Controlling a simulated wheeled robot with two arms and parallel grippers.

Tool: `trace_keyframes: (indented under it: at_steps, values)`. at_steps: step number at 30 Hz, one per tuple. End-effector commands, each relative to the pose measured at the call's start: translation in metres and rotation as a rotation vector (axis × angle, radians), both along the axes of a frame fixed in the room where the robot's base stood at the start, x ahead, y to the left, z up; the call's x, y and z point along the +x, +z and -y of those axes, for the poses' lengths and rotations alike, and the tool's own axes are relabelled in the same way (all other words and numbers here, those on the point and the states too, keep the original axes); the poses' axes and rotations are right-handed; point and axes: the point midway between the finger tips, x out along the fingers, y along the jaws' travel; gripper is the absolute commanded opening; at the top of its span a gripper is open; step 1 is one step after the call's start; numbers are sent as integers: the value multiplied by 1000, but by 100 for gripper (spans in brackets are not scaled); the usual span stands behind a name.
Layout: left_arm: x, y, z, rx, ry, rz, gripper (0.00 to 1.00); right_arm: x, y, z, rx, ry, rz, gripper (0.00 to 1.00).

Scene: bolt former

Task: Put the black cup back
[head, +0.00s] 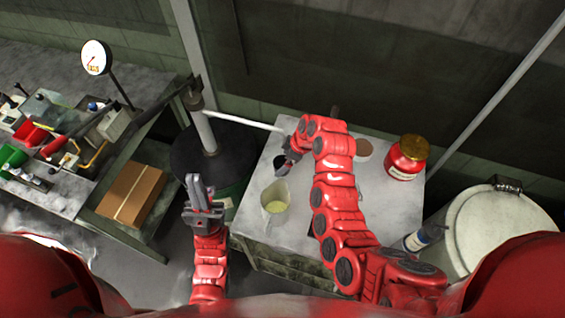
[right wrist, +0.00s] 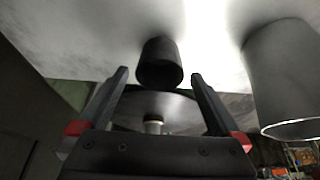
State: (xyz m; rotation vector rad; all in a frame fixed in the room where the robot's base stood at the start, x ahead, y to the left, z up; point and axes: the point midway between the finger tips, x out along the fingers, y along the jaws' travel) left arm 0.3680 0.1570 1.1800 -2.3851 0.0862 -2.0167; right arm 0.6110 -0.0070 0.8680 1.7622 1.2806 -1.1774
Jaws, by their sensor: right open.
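The small black cup (head: 280,162) stands on the light worktable, near its left edge, partly hidden by my right gripper. In the right wrist view the black cup (right wrist: 160,63) shows beyond and between the fingertips. My right gripper (head: 287,154) is beside the cup in the head view. In the right wrist view its fingers (right wrist: 158,80) are spread, with nothing held between them. My left gripper (head: 199,181) points up, left of the worktable and away from the cup. Its two fingers look apart and empty.
A pitcher with pale liquid (head: 275,200) stands close to the cup. A dark drum (head: 215,160) stands left; a pale lidded barrel (head: 500,228) stands right.

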Motion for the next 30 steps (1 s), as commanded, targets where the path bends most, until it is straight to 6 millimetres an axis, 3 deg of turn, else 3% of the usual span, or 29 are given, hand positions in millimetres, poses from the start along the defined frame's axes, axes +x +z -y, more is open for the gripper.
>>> trace_keyframes:
  at_steps: [7,9,13,19,30]
  values:
    - [0,-19,0,0,0,0,0,-4,35,15,0,-2,7,100]
    - [0,7,0,0,0,0,0,-7,60,21,0,-3,1,100]
    - [0,27,0,0,0,1,0,-11,79,28,1,0,-3,100]
    - [0,45,0,0,0,0,0,-12,92,35,-1,-1,-2,100]
    - [0,46,0,0,0,0,0,-13,92,37,0,0,0,100]
